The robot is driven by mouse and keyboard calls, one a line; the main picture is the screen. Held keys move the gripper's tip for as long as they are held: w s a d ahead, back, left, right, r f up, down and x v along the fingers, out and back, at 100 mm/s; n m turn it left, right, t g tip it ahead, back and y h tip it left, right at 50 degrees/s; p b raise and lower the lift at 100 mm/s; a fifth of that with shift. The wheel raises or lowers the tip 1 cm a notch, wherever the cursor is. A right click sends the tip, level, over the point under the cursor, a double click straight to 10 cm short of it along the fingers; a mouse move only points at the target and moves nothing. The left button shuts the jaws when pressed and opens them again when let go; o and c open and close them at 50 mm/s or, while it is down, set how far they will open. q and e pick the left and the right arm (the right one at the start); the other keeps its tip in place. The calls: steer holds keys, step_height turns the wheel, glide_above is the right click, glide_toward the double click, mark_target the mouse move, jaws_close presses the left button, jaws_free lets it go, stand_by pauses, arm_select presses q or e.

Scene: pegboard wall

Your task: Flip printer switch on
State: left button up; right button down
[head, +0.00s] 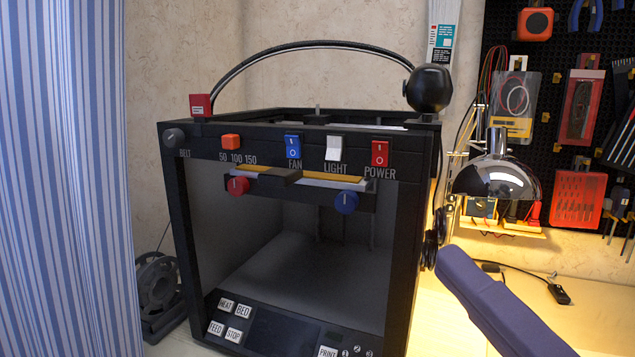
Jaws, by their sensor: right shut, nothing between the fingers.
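A black box-shaped 3D printer (182,230) stands on the table in the middle of the head view. The red rocker switch (380,153) labelled POWER is at the right end of its top front panel. It has an I mark above an O mark; I cannot tell which way it is tilted. My right gripper (449,260) comes in from the lower right, its visible bluish end beside the printer's right side. It is below and to the right of the switch, apart from it. It is shut and empty. My left gripper is not in view.
Left of POWER are a white LIGHT switch (333,148), a blue FAN switch (293,146) and an orange slider (231,141). A chrome lamp (497,178) stands at the right, before a pegboard with tools. A striped curtain (65,180) fills the left.

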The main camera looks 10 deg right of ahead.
steer(key=shift+s, duration=0.1)
steer(key=p, duration=0.2)
glide_toward(380, 153)
steer(key=w+a, duration=0.2)
steer(key=a, duration=0.3)
steer(key=w+d+r, duration=0.2)
steer(key=w, duration=0.1)
steer(key=shift+w+r+p, duration=0.1)
steer(key=shift+p, duration=0.3)
steer(key=shift+w+d+r, duration=0.1)
steer(key=shift+w+d, duration=0.15)
steer(key=shift+w, duration=0.05)
